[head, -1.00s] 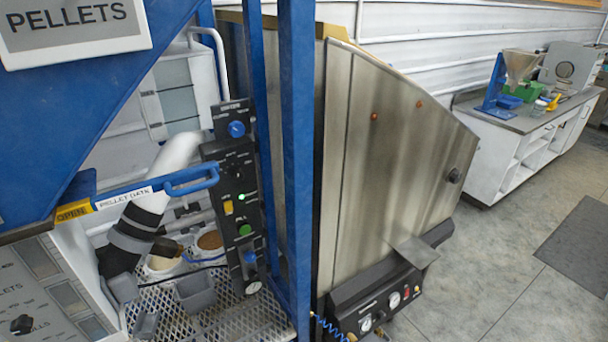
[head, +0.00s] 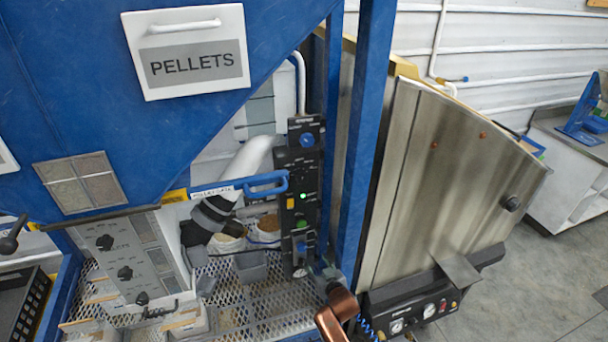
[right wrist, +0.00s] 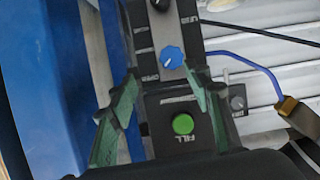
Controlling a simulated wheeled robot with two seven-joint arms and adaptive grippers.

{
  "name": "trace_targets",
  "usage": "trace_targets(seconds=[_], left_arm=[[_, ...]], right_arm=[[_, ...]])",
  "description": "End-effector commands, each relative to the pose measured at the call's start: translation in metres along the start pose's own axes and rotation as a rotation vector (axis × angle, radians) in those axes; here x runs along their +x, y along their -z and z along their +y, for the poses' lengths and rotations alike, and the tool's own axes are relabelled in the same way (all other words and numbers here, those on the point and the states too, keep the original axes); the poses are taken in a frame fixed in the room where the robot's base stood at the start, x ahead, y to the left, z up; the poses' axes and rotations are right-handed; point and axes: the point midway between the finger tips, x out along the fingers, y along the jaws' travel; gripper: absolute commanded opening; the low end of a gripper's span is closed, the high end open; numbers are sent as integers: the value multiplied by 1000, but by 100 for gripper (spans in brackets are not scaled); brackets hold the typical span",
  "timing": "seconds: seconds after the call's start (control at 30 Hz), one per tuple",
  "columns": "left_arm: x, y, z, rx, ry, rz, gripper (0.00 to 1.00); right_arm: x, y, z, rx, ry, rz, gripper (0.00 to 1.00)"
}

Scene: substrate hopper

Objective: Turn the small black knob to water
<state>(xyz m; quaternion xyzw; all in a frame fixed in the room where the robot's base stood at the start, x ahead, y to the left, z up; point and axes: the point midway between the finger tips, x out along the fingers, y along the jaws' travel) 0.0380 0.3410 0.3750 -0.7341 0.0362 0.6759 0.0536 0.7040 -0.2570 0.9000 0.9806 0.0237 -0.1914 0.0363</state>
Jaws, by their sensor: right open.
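The black control panel (head: 296,183) stands upright beside the blue posts. In the right wrist view a small black knob (right wrist: 158,4) is cut off by the top edge; its pointer and labels cannot be read fully. Below it are a blue knob (right wrist: 172,58) and a green FILL button (right wrist: 183,124). My right gripper (right wrist: 160,76) is open and empty, its green-lined fingers spread in front of the panel near the blue knob. In the head view my right gripper (head: 322,270) is at the panel's lower end, small and partly obscured. My left gripper is out of view.
A blue post (head: 366,140) rises just right of the panel. The blue pellet gate handle (head: 265,183) sticks out at its left. A grey-white hose (head: 245,165) and buckets (head: 228,242) lie behind. A blue tube (right wrist: 250,62) with a brass fitting runs at right.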

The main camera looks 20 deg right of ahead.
Motion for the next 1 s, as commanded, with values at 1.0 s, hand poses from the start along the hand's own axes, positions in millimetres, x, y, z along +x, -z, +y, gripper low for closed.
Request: trace_targets(seconds=[1.0], left_arm=[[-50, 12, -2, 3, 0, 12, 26]], right_arm=[[-35, 333, 3, 66, -14, 386, 46]])
